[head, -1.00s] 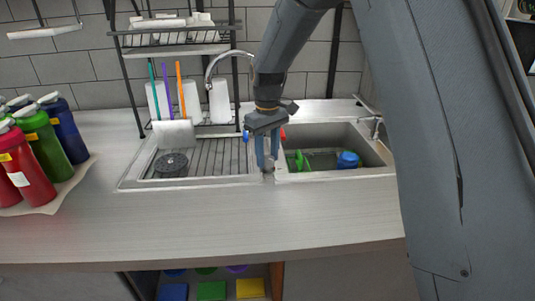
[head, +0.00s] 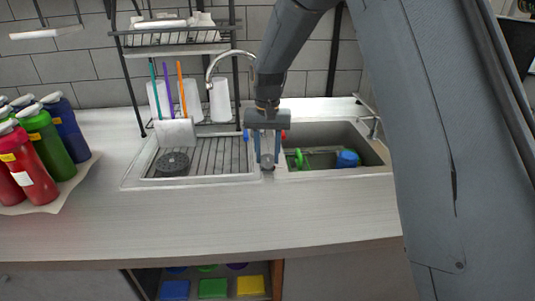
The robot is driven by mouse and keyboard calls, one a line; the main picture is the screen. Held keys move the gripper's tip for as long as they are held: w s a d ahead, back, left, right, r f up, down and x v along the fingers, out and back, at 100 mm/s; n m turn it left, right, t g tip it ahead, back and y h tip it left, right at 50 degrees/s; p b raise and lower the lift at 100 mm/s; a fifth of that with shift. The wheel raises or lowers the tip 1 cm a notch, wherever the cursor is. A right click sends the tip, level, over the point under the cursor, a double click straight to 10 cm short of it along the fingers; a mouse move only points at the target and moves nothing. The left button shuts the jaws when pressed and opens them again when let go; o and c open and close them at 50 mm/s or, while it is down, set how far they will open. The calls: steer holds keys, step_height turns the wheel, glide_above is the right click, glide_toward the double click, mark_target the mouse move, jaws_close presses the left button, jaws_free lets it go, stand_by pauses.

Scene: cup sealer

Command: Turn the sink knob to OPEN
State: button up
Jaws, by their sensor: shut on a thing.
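The sink (head: 325,174) has a ribbed drainboard on the left and a basin on the right. Its curved metal faucet (head: 215,62) rises behind. The small grey sink knob (head: 267,162) is at the front, between the drainboard and the basin. My gripper (head: 267,160) points down over it, with its two blue-grey fingers on either side, shut on the knob. A blue mark (head: 246,135) shows left of the gripper and a red mark (head: 284,135) right of it. The gripper hides much of the faucet's base and the knob's upper part.
Red, green and blue bottles (head: 40,150) stand on a mat at the left. A dark wire rack (head: 180,40) stands behind the drainboard. Green and blue items (head: 347,159) lie in the basin. The counter front (head: 200,220) is clear.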

mark_target(267, 157)
steer(key=shift+m, duration=0.3)
steer(key=o, duration=1)
steer(key=shift+o, duration=0.2)
steer(key=shift+r, duration=0.1)
steer(key=shift+r+b, duration=1.15)
steer(key=shift+r, duration=2.7)
